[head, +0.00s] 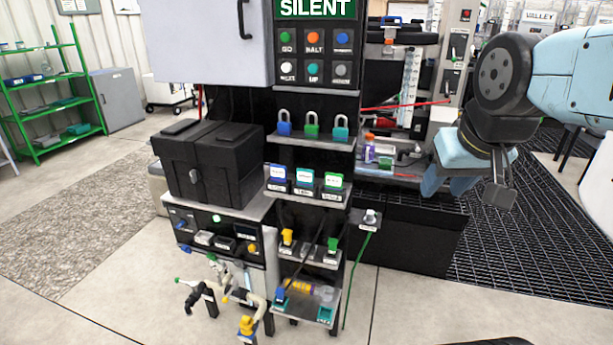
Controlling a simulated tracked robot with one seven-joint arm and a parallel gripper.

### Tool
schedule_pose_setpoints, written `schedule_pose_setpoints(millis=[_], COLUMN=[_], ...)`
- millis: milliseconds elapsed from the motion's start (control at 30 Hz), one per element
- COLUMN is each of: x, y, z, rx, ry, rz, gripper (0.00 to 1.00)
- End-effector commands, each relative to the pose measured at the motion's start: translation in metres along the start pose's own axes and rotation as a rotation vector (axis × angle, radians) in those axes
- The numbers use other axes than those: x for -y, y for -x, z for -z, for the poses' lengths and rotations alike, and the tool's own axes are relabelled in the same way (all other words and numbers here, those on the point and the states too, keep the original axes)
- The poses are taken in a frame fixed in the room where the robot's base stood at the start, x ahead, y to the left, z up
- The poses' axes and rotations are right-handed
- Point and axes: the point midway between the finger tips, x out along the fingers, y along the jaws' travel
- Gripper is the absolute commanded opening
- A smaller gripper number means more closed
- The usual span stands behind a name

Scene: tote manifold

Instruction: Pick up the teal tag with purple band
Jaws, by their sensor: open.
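Three small upright tags stand in a row on a middle shelf (306,196) of the black panel. The left tag (277,174) looks blue and white, the middle tag (305,177) teal and white, and the right tag (333,181) green and white. They are too small for me to make out a purple band on any of them. My gripper (466,190) hangs in the air at the right, well to the right of the tags and apart from them. Its two fingers are spread, with nothing seen between them.
Blue, green and teal padlocks (312,128) stand on the shelf above. A black box (208,162) sits left of the tags. Below are yellow and green valve handles (287,237) and a bottom tray (310,309). A small side shelf (367,221) juts out at right.

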Motion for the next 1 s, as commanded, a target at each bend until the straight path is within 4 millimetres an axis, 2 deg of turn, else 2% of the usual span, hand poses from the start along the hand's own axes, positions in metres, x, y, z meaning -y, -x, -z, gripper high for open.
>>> schedule_pose_setpoints(millis=[167,333,467,600,767,1000], x=[0.0,-0.001,-0.007,-0.013,-0.018,-0.016], y=[0.0,-0.005,-0.022,-0.047,-0.074,-0.111], z=[0.0,0.0,0.0,0.001,0.008,0.03], rx=[0.0,0.028,0.113,0.243,0.384,0.553], ry=[0.0,0.033,0.141,0.329,0.57,0.946], rz=[0.0,-0.012,-0.056,-0.138,-0.247,-0.431], gripper=[0.43,0.6,0.72,0.85,0.85,0.85])
